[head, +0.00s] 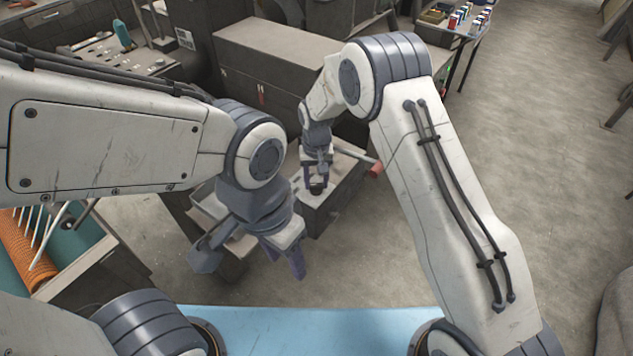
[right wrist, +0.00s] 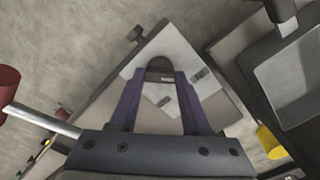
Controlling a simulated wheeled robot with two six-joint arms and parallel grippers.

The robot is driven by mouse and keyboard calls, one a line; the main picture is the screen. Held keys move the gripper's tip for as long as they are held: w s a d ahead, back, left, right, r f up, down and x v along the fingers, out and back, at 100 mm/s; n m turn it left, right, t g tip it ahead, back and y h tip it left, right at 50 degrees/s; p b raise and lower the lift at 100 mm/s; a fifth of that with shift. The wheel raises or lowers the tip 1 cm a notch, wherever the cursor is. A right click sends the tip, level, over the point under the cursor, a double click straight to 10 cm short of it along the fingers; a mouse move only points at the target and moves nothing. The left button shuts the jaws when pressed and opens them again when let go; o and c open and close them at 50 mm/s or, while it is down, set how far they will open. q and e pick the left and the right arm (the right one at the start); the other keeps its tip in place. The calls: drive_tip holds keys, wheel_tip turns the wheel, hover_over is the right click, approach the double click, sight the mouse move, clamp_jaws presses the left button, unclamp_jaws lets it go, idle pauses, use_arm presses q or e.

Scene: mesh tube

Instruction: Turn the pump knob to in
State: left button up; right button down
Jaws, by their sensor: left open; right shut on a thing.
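The pump is a grey box (head: 340,200) with a paler top plate, below centre in the head view. The plate (right wrist: 190,55) fills the middle of the right wrist view. A dark rounded pump knob (right wrist: 159,66) with a small pale mark stands on it. My right gripper (head: 317,184) is down at the box top. In the right wrist view its purple fingers (right wrist: 159,80) are shut on the knob, one on each side. My left gripper (head: 284,258) is open and empty, in front of and left of the box. The knob's setting cannot be read.
A rod with a red handle (head: 375,169) sticks out on the box's right; the handle also shows in the right wrist view (right wrist: 9,84). A grey tray (right wrist: 293,78) and a yellow part (right wrist: 270,142) lie right.

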sight(316, 184)
drive_tip(key=shift+n, duration=0.7)
drive_tip(key=shift+c, duration=1.8)
unclamp_jaws()
wheel_tip(316, 184, up, 11)
drive_tip(key=b, duration=0.2)
drive_tip(key=shift+f, duration=0.2)
